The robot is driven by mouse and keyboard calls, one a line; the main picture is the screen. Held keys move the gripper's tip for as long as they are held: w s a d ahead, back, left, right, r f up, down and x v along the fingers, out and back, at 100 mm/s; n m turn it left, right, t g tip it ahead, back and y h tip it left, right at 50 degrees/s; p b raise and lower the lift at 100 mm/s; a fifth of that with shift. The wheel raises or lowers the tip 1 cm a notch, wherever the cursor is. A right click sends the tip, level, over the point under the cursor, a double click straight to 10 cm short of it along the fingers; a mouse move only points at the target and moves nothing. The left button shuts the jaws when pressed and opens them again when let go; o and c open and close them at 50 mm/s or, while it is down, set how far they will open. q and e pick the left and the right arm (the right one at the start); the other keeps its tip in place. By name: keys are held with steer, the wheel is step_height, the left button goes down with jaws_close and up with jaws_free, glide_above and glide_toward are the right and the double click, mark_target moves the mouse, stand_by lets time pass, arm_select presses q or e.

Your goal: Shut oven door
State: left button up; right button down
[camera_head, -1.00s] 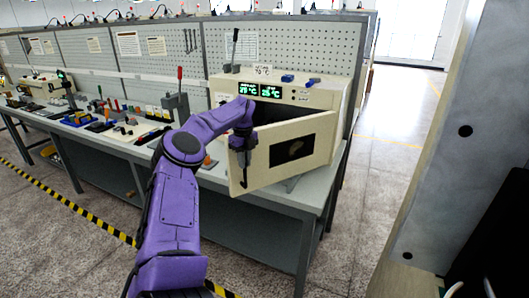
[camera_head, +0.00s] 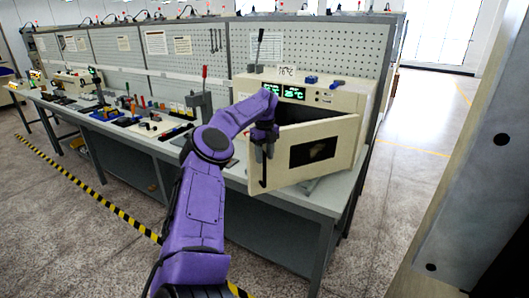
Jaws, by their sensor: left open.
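The cream oven (camera_head: 350,97) stands on the grey workbench with a lit green display on its front. Its door (camera_head: 335,144), with a dark window, is swung part way open, hinged at the right. A dark gap shows behind the door's top edge. My left gripper (camera_head: 264,172) is open and points down at the door's free left edge, close to the dark handle bar. I cannot tell whether it touches the door or handle. My right gripper is not in view.
The workbench (camera_head: 232,172) runs left with tools and small parts on it. A lever press (camera_head: 203,100) with a red handle stands left of the oven. A grey panel (camera_head: 470,150) rises at the right. Yellow-black tape (camera_head: 90,195) marks the floor.

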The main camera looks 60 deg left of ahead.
arm_select(q)
step_height(320, 180, up, 8)
steer(key=shift+r+p, duration=0.2)
steer(key=shift+p, duration=0.45)
